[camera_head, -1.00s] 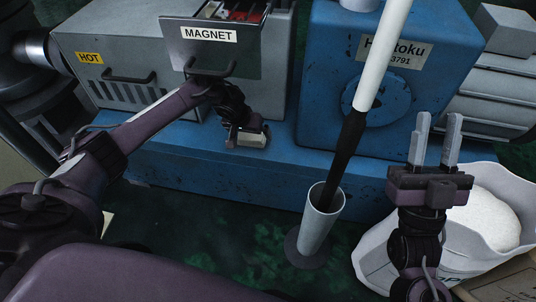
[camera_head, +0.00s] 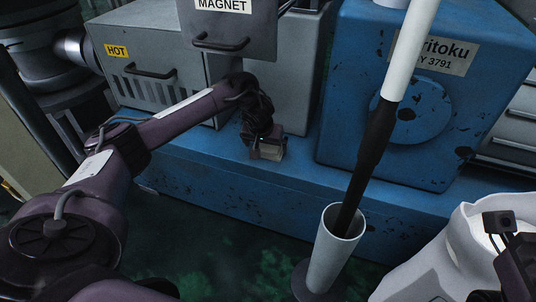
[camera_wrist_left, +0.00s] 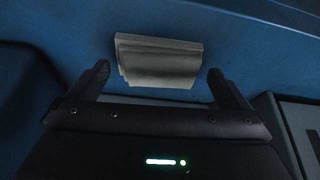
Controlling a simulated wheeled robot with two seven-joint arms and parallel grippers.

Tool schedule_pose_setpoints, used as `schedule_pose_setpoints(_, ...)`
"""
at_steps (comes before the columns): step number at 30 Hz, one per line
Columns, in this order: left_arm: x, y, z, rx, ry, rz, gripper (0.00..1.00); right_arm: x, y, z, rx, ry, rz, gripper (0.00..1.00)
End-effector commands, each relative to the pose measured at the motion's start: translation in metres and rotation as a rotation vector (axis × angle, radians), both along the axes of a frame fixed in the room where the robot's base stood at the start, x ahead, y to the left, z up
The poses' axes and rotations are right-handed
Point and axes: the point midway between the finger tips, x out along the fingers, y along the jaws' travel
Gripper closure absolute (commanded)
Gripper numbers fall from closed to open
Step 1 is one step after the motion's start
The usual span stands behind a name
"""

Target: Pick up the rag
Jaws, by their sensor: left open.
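The rag (camera_wrist_left: 158,62) is a folded, layered grey cloth in the left wrist view. It lies against the blue surface, just ahead of my left gripper (camera_wrist_left: 158,72). The two fingers are apart, one toward each side of the rag, and do not visibly grip it.
A blue machine (camera_head: 408,112) stands to the right. A grey tube (camera_head: 334,246) holds a black-and-white pole (camera_head: 374,140). A white sack (camera_head: 436,252) sits lower right.

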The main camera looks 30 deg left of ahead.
Motion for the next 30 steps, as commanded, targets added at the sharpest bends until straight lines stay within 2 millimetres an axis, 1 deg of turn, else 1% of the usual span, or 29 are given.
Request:
schedule_pose_setpoints(1,0.003,0.000,-0.013,0.000,0.000,0.000,0.00,0.000,0.000,-0.008,0.000,-0.008,0.000,0.68)
schedule_pose_setpoints(3,0.006,0.001,-0.017,0.000,-0.001,0.000,0.00,-0.001,0.000,-0.007,-0.001,-0.016,-0.002,0.68)
schedule_pose_setpoints(10,0.007,0.001,-0.016,-0.001,0.000,-0.001,0.00,-0.001,0.000,-0.004,-0.002,-0.018,-0.001,0.68)
schedule_pose_setpoints(15,0.007,0.002,-0.016,-0.001,0.000,-0.001,0.22,-0.001,0.000,-0.005,-0.001,-0.017,-0.001,0.68)
schedule_pose_setpoints(17,0.006,0.002,-0.016,-0.001,0.000,-0.001,0.30,-0.001,0.000,-0.005,-0.001,-0.017,-0.001,0.68)
schedule_pose_setpoints(18,0.006,0.002,-0.016,-0.001,0.000,-0.001,0.32,-0.001,0.000,-0.005,-0.001,-0.017,-0.001,0.68)
schedule_pose_setpoints(25,0.006,0.002,-0.015,-0.001,0.000,-0.001,0.32,-0.001,0.000,-0.004,-0.001,-0.016,-0.002,0.68)
schedule_pose_setpoints(30,0.004,0.001,-0.009,-0.001,0.000,0.000,0.32,-0.001,0.000,0.003,0.000,-0.015,-0.002,0.68)
